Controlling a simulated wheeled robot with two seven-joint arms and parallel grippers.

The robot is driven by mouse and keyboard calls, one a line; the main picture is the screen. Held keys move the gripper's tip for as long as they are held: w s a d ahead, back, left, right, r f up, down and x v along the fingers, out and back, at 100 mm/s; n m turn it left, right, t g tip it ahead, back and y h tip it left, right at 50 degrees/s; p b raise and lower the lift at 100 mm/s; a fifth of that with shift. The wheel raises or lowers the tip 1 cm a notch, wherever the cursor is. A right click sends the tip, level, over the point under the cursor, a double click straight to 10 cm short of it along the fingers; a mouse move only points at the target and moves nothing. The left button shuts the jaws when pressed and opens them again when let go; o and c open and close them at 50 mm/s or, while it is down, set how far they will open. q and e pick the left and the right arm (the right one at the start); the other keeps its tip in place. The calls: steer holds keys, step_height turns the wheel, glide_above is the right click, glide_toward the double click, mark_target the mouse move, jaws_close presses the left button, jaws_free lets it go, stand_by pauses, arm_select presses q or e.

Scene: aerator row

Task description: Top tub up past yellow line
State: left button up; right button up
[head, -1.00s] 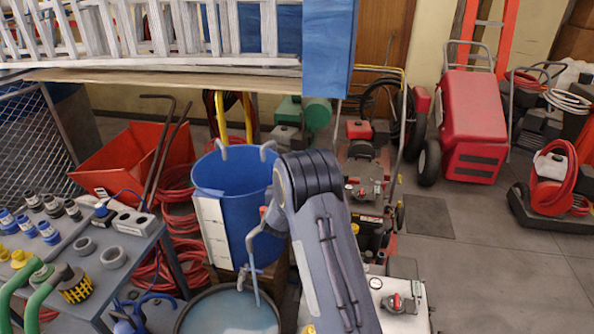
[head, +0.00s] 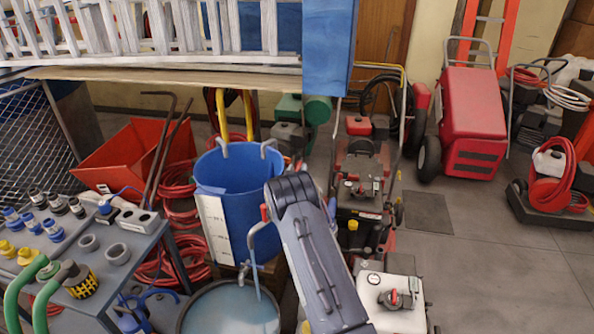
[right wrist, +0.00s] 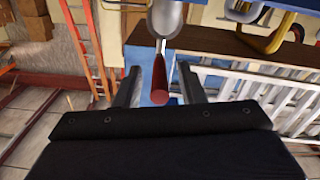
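A dark round tub (head: 187,327) with pale blue water (head: 235,312) in it stands at the bottom of the head view; I cannot make out a yellow line on it. A blue drum (head: 216,172) with a white scale strip stands behind it. A pale blue-grey pipe or stream (head: 253,278) comes down from the drum side into the tub. A red lever (head: 265,213) shows beside my right arm. In the right wrist view, my right gripper (right wrist: 159,70) is open, with a red handle (right wrist: 160,84) between its fingers and gaps on both sides. My left gripper is out of view.
A grey cart (head: 150,252) with fittings and green hoses stands at the left. A red bin (head: 125,160) and red hose lie behind. A white-tanked machine (head: 395,290) and a red mower-like machine (head: 362,190) are right of my arm. Floor is open further right.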

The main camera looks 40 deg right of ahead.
jaws_close()
stand_by(0.3)
